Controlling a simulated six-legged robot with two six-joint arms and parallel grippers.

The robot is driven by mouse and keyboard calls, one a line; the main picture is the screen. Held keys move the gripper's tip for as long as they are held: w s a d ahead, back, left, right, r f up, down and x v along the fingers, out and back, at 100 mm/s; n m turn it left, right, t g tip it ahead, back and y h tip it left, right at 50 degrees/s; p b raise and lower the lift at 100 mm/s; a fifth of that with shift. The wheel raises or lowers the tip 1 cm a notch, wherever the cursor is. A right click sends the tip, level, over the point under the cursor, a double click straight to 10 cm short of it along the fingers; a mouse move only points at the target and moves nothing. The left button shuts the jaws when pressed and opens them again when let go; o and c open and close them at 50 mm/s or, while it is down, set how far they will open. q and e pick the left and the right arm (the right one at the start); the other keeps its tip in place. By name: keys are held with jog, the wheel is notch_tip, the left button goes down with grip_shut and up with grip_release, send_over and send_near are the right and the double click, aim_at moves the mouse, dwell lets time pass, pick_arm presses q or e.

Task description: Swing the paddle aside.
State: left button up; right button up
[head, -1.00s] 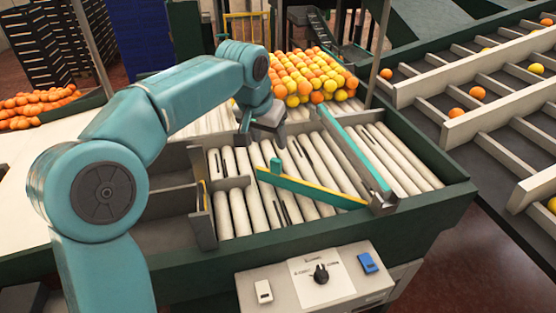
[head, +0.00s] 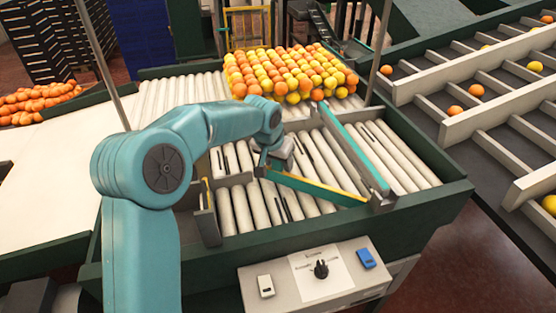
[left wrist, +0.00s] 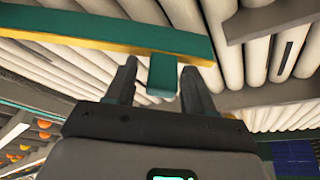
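The paddle (head: 318,188) is a teal bar with a yellow edge, lying slantwise over the white rollers. Its right end meets the base of a grey and teal divider (head: 357,150). My left gripper (head: 268,170) is at the paddle's left end and covers the upright teal handle in the head view. In the left wrist view the handle (left wrist: 162,75) stands between my two open fingers, with a visible gap on its left side. The paddle bar also shows in that view (left wrist: 110,32), just beyond the fingertips. My right gripper is not in view.
Oranges and yellow fruit (head: 290,72) crowd the far rollers. A grey upright plate (head: 207,215) stands left of the near rollers. Sloped lanes (head: 480,110) run at the right.

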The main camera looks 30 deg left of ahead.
pick_arm(q)
jog(key=shift+s+a, duration=0.1)
jog(key=shift+a, duration=0.05)
grip_shut()
jog(key=shift+s+f+b, duration=0.1)
jog(key=shift+b, duration=0.3)
jog(key=s+n+b, duration=0.1)
jog(key=s+b, duration=0.1)
jog(key=s+d+n+b, duration=0.1)
jog(key=s+b, duration=0.1)
jog(key=s+d+n+y+b, duration=0.1)
jog(key=s+b, duration=0.1)
jog(key=b, duration=0.1)
jog(key=shift+f, duration=0.3)
jog(key=s+d+n+b, duration=0.1)
jog(key=s+b, duration=0.1)
jog(key=s+d+n+y+b, duration=0.1)
jog(key=s+d+n, duration=0.1)
jog(key=s, duration=0.1)
jog(key=s+d+n+g+b, duration=0.1)
jog(key=s+d+b, duration=0.1)
jog(key=shift+s+d+r+n+y+b, duration=0.2)
jog(key=shift+s+r+n+y+b, duration=0.1)
jog(key=shift+r+y, duration=0.1)
jog(key=shift+s+d+n+g, duration=0.3)
jog(key=shift+s+d+n, duration=0.2)
